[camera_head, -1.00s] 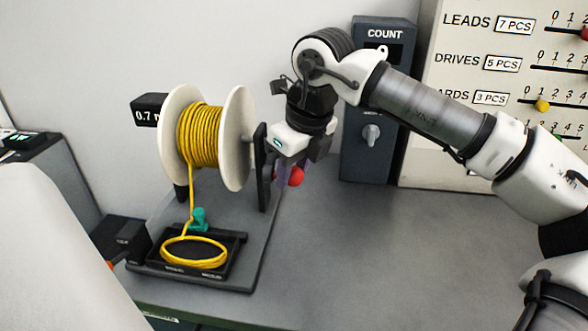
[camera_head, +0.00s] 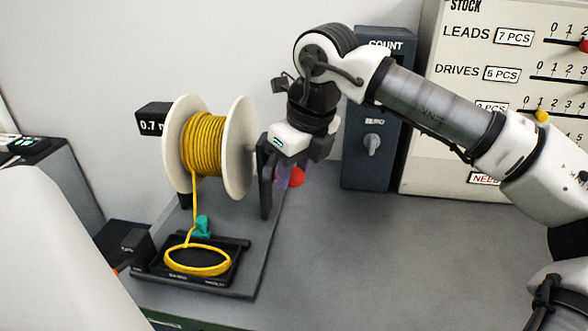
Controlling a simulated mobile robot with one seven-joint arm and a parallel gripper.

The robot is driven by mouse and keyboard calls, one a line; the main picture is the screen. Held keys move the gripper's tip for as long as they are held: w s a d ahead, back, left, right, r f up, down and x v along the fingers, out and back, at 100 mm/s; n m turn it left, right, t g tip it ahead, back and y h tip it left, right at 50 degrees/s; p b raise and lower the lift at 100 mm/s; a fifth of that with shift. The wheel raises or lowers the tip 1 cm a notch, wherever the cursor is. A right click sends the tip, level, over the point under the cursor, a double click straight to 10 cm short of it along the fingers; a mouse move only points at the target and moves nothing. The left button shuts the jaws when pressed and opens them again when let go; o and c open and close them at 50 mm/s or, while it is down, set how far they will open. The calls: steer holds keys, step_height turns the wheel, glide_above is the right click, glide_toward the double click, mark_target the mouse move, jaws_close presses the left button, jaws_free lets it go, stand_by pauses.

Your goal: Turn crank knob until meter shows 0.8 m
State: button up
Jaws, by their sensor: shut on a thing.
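A white-flanged spool (camera_head: 239,150) wound with yellow cable (camera_head: 203,143) stands on a grey base at the left. The dark meter box (camera_head: 152,118) behind the spool reads "0.7" with its unit partly hidden by the flange. The red crank knob (camera_head: 297,177) is at the right of the spool's stand. My gripper (camera_head: 286,176) points down at the crank and is shut on the knob; its fingers partly cover it. The yellow cable runs down from the spool into a loop lying in a black tray (camera_head: 237,270).
A teal piece (camera_head: 203,226) stands by the cable above the tray. A dark COUNT box (camera_head: 368,165) with a grey knob stands behind my arm. A white STOCK board (camera_head: 430,160) is at the right. The grey tabletop (camera_head: 380,250) in front is clear.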

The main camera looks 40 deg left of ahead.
steer(key=shift+w+a+r, duration=0.1)
steer(key=shift+w+r, duration=0.05)
steer(key=shift+r+p, duration=1)
steer(key=shift+r, duration=0.3)
steer(key=shift+w+a+r+p, duration=0.15)
steer(key=shift+w+r+p, duration=0.1)
steer(key=shift+r+p, duration=0.25)
steer(key=shift+w+a+r+p, duration=0.1)
steer(key=shift+w+r+p, duration=0.1)
steer(key=shift+r+p, duration=0.3)
steer(key=shift+w+a, duration=0.1)
steer(key=shift+w, duration=0.05)
steer(key=shift+r, duration=0.15)
